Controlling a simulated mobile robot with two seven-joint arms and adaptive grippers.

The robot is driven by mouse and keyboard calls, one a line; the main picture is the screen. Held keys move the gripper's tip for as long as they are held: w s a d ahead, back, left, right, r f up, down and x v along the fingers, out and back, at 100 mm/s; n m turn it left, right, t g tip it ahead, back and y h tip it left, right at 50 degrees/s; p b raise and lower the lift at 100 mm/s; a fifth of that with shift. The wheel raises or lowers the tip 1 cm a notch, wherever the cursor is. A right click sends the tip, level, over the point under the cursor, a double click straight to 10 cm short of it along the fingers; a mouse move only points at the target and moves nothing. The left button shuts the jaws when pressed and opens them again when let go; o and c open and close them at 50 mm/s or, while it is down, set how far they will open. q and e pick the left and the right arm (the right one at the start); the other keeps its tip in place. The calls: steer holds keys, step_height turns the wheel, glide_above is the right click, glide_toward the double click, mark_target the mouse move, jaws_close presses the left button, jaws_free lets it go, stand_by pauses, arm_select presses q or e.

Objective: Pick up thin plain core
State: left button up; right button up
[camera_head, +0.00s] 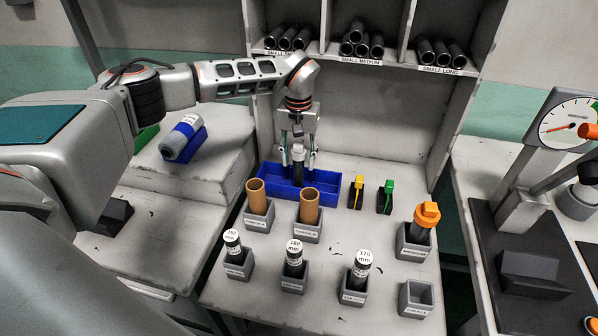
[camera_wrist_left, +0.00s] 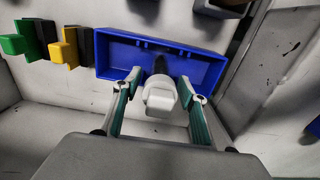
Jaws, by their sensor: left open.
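My left gripper (camera_head: 298,157) hangs down over the blue tray (camera_head: 331,191), fingers open. A white-topped piece (camera_head: 298,152) with a dark lower part stands between the fingers. In the left wrist view the open gripper (camera_wrist_left: 160,80) has one finger on each side of the white top (camera_wrist_left: 160,98), with gaps. The dark part reaches down toward the tray (camera_wrist_left: 112,60); its lower end is hard to see. Two brown tubes (camera_head: 257,196) (camera_head: 309,206) stand in grey holders in front of the tray. No label marks which piece is the thin plain core. My right gripper is out of view.
Black labelled cylinders (camera_head: 294,262) stand in grey holders at the front. An orange-topped piece (camera_head: 427,219) stands at the right. Yellow (camera_head: 357,190) and green (camera_head: 386,195) clips sit beside the tray. Shelves with black tubes (camera_head: 362,46) rise behind.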

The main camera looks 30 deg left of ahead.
arm_select(q)
steer(key=shift+f, duration=0.85)
steer(key=shift+c, duration=0.4)
steer(key=c, duration=1)
steer(key=shift+w+r, duration=0.1)
steer(key=shift+r, duration=0.05)
steer(key=shift+r, duration=0.55)
step_height(320, 180, up, 19)
steer(key=shift+f+p, duration=0.15)
steer(key=shift+p, duration=0.75)
